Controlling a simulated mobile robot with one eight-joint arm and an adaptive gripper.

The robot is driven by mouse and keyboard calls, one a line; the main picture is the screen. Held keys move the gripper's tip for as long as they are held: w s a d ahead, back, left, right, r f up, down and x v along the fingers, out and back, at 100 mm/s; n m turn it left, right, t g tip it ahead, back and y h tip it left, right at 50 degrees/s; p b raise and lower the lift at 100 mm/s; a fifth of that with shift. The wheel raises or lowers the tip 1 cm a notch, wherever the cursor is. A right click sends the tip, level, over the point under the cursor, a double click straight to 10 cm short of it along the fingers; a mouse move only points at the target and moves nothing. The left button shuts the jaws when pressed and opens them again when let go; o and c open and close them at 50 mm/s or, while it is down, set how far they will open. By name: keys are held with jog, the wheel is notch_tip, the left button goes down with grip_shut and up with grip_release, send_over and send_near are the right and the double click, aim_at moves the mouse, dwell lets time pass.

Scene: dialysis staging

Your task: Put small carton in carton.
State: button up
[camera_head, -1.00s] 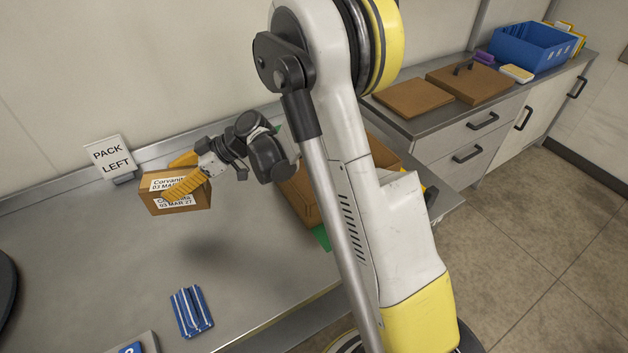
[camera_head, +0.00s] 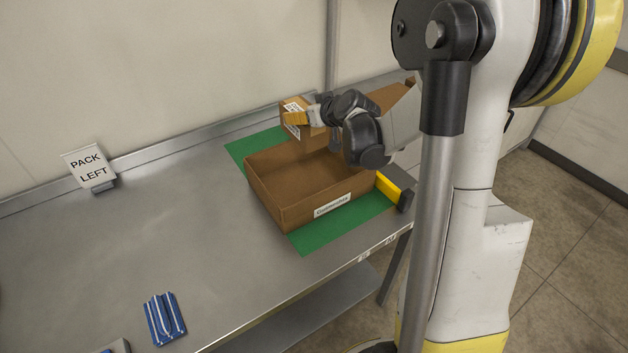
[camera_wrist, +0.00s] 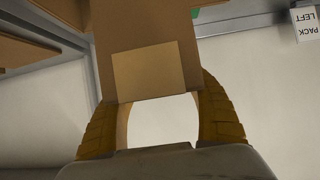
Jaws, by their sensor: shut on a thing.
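The small carton (camera_head: 296,116) is a brown box with a white printed label. My gripper (camera_head: 297,119) is shut on it and holds it up at the back of the open carton, apparently above its rim. In the wrist view the small carton (camera_wrist: 145,60) sits between the two yellow fingers of my gripper (camera_wrist: 155,105). The carton (camera_head: 331,208) is a larger, open brown box with a white label on its front, standing on a green mat (camera_head: 345,223). Its visible floor is bare. My arm hides its back right part.
A "PACK LEFT" sign (camera_head: 88,167) stands at the back left of the steel table (camera_head: 180,230). A blue-and-white striped item (camera_head: 165,319) lies near the front. A yellow and black object (camera_head: 395,191) sits right of the carton.

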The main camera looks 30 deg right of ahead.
notch_tip(320, 180, down, 18)
jog(key=b, duration=0.7)
jog(key=shift+r+b, duration=0.15)
jog(key=shift+b, duration=0.2)
jog(key=shift+r, duration=0.1)
jog(key=o, duration=1.4)
